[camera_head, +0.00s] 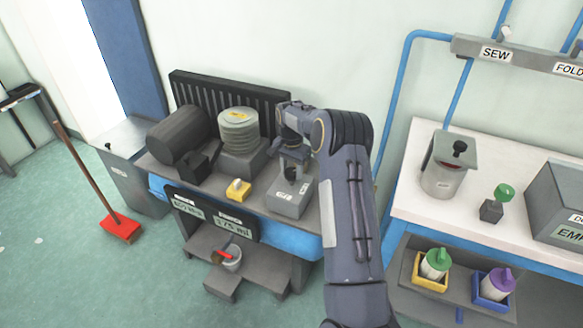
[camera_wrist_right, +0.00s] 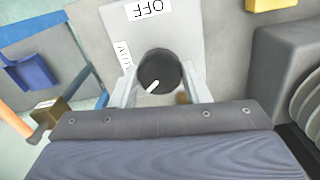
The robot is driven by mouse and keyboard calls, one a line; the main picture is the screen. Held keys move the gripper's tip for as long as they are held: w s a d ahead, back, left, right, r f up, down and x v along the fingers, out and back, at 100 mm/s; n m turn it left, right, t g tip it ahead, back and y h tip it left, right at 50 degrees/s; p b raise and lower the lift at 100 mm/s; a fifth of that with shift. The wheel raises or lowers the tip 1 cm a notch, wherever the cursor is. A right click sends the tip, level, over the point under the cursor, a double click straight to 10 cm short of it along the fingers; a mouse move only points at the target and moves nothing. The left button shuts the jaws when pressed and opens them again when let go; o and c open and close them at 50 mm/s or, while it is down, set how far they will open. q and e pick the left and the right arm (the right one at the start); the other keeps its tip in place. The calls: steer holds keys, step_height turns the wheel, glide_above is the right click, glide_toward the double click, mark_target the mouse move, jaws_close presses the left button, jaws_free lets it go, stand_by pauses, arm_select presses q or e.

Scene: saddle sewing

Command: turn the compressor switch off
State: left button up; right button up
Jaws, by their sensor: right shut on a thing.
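The compressor switch is a grey box (camera_head: 289,199) on the bench with a round black knob (camera_wrist_right: 160,70) on top. In the right wrist view its plate carries an OFF label (camera_wrist_right: 148,9), upside down, and a partly hidden label (camera_wrist_right: 124,55) that seems to read AUTO. The knob's white mark points to the lower left of that view, not at OFF. My right gripper (camera_head: 291,164) is over the box, its two fingers on either side of the knob, shut on it. My left gripper is not in view.
Left of the switch are a yellow button box (camera_head: 238,190), a ribbed round stack (camera_head: 240,132) and a dark cylinder (camera_head: 180,134). A white table (camera_head: 410,190) with a grey pot (camera_head: 442,178) stands right.

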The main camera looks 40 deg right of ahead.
mark_target(291, 171)
steer(key=n, duration=0.5)
steer(key=shift+n+p, duration=0.3)
steer(key=shift+p, duration=0.1)
steer(key=n, duration=0.4)
steer(key=shift+n, duration=0.4)
steer(key=o, duration=1)
steer(key=shift+r, duration=0.15)
step_height(291, 171, up, 8)
steer(key=shift+f, duration=0.2)
